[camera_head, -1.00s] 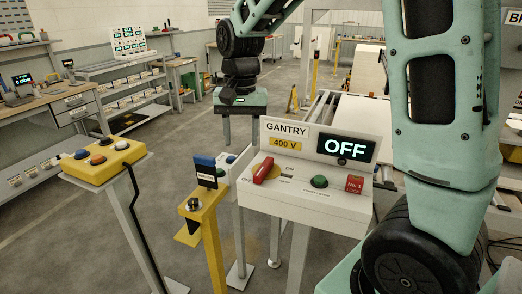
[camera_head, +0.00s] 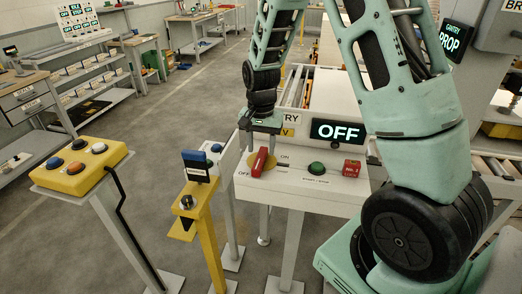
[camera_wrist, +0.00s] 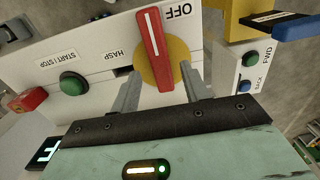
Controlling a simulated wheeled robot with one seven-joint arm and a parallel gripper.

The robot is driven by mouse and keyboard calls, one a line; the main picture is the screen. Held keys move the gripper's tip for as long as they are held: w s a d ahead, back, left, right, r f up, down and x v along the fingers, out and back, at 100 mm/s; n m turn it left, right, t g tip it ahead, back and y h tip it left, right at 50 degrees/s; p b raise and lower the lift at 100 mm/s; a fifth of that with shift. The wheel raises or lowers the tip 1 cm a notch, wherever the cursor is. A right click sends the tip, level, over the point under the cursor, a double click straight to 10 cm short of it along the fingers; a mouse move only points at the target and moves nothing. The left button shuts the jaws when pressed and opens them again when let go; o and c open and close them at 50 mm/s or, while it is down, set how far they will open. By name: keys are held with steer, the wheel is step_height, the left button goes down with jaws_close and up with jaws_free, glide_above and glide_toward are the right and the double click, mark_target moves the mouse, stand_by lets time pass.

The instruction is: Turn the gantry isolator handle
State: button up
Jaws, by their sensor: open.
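The red isolator handle (camera_head: 259,161) with a white stripe sits on a yellow disc on the sloped top of the white gantry control box (camera_head: 315,186). In the wrist view the handle (camera_wrist: 150,48) points at the OFF label. The box's display (camera_head: 338,131) reads OFF. My gripper (camera_head: 258,142) is open, just above and behind the handle in the head view. In the wrist view its two fingers (camera_wrist: 161,74) reach to either side of the yellow disc, with the handle's near end between them. I cannot tell whether either finger touches it.
A green start/stop button (camera_head: 316,168) and a red lock block (camera_head: 351,168) sit right of the handle. A yellow post with a blue-topped device (camera_head: 195,166) stands close at left. A yellow button box (camera_head: 80,167) stands farther left. Open floor lies between the left stands and shelves.

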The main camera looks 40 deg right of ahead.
steer(key=shift+f, duration=1.5)
jaws_close()
